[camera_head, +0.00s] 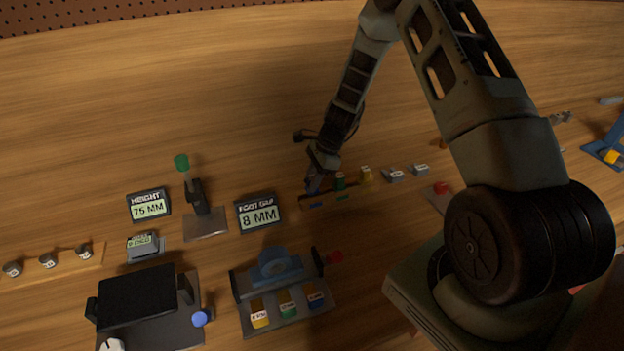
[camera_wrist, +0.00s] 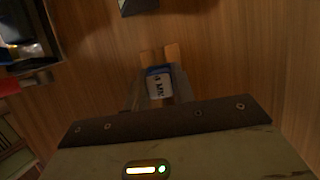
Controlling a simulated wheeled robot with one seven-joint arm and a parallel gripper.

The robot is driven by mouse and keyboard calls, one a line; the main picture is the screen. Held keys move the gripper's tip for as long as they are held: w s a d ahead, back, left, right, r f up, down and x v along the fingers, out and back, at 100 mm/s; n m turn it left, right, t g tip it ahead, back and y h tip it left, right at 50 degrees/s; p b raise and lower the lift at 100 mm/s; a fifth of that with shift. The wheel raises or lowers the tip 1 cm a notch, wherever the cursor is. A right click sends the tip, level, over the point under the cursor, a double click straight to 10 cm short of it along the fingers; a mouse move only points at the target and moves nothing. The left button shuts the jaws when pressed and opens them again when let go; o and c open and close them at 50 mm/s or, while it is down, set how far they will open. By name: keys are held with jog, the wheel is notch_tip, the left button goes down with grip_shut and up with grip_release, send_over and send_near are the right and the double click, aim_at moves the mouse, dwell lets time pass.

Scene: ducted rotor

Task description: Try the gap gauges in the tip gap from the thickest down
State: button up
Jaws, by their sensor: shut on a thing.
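My gripper (camera_head: 315,182) is shut on a blue gauge at the left end of a wooden rack (camera_head: 330,198). In the wrist view the blue gauge (camera_wrist: 158,85), with a white label, sits between my gripper's fingers (camera_wrist: 158,84). I cannot tell whether it is still seated in the rack.
A display (camera_head: 258,212) reads 8 MM; another (camera_head: 149,205) reads 75 MM. A stand with a green top (camera_head: 182,162) rises between them. A black box-like fixture (camera_head: 140,300) is at front left. Small grey blocks (camera_head: 393,175) lie right of the rack. The bench behind is clear.

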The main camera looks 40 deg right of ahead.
jog(key=shift+f+b, duration=0.55)
jog(key=shift+f, duration=0.25)
dwell(0.4)
dwell(0.4)
jog(key=o, duration=1.1)
jog(key=shift+c, duration=0.2)
jog(key=shift+r, duration=0.15)
jog(key=b+v, duration=0.3)
jog(key=v, duration=1.4)
jog(key=shift+b, duration=0.4)
jog(key=shift+s, duration=0.1)
